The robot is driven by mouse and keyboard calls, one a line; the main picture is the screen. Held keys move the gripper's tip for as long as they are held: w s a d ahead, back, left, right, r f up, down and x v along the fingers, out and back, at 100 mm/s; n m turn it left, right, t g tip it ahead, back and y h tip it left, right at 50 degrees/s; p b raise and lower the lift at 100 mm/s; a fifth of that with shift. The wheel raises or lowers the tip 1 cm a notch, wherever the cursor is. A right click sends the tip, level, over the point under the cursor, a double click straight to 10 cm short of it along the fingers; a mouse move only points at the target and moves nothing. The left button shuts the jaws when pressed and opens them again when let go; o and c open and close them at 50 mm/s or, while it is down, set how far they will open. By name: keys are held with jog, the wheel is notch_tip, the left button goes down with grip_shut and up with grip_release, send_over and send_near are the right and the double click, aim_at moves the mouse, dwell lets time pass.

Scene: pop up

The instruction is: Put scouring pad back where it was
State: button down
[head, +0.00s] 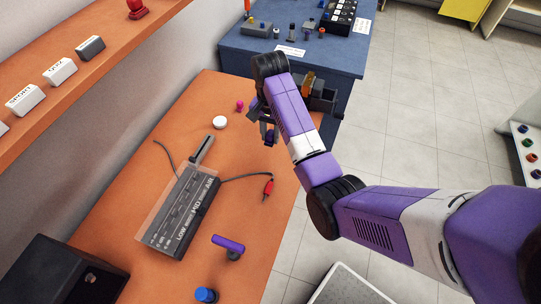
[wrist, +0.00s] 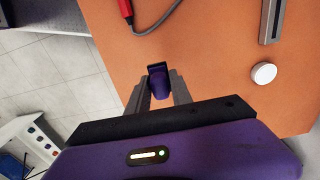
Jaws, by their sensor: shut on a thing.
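My gripper (wrist: 158,84) is shut on a small dark purple thing (wrist: 160,87) with a blackish end, seen between the fingers in the wrist view. I cannot tell from its shape whether it is the scouring pad, and no other thing in view is clearly a scouring pad. In the head view my gripper (head: 268,134) is over the far right part of the orange table (head: 140,165). The held thing is mostly hidden there by my arm and the fingers.
On the table are a black labelled device (head: 185,212) with a red-tipped cable (head: 267,188), a white round knob (head: 219,122), a small magenta thing (head: 240,105), a purple-topped handle (head: 229,245) and a blue knob (head: 205,295). A blue table (head: 235,60) stands beyond. A shelf (head: 70,85) runs along the left.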

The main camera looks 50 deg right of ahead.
aim_at(270, 132)
jog(key=shift+f, duration=4.35)
jog(key=shift+f, duration=0.15)
jog(key=c, duration=1.1)
grip_release()
jog(key=shift+c, duration=0.2)
notch_tip(270, 132, up, 12)
jog(key=shift+r, duration=0.15)
jog(key=shift+w, duration=0.1)
